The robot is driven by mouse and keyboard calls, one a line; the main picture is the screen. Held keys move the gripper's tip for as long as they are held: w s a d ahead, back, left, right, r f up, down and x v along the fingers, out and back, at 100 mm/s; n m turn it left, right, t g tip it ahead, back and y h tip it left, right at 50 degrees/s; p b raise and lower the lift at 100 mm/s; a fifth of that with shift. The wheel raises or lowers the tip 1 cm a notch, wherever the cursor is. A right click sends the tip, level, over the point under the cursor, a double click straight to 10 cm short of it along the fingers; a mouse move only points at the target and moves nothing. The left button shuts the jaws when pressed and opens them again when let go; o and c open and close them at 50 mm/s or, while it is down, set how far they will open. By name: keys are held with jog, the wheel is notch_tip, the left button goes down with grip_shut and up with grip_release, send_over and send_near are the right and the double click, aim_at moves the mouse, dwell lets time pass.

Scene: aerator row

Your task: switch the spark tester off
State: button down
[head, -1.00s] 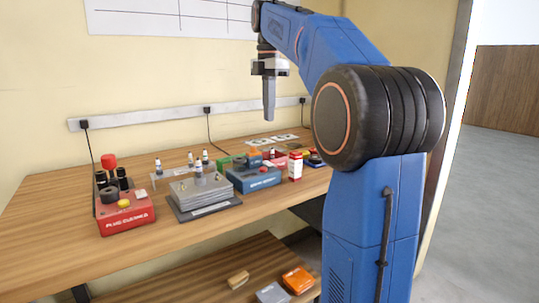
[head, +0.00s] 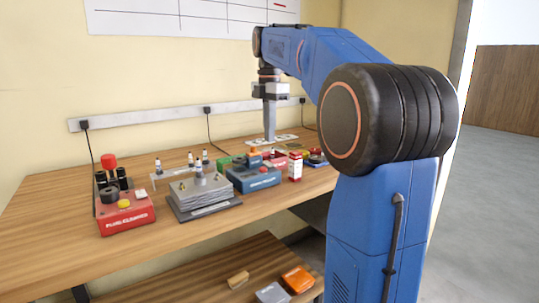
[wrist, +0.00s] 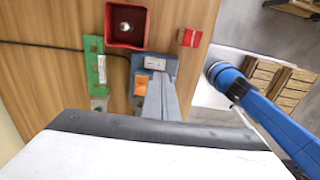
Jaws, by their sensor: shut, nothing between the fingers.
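The spark tester (head: 254,184) appears to be the blue box with a pale label on its front, on the bench right of centre; the label is too small to read surely. An orange switch (head: 253,151) shows on top of it. In the wrist view the blue-grey box (wrist: 168,66) has a pale plate and the orange switch (wrist: 142,84) on its top. My gripper (head: 270,139) is shut and empty, pointing down, above the tester. In the wrist view its fingertips (wrist: 157,78) appear just right of the switch. Whether they touch it is not clear.
A green board (wrist: 95,66) and a red tray (wrist: 127,22) lie close to the tester. A small red-and-white box (head: 295,166) stands to its right. A grey plate stack (head: 203,190) and a red plug-cleaning unit (head: 127,218) stand to its left. A cord runs behind.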

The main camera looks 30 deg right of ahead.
aim_at(267, 163)
notch_tip(267, 163, down, 7)
jog(key=shift+f, duration=0.15)
dwell(0.4)
jog(key=shift+f, duration=0.2)
dwell(0.3)
jog(key=shift+w+r, duration=0.15)
jog(key=shift+w, duration=0.6)
jog(key=shift+r, duration=0.2)
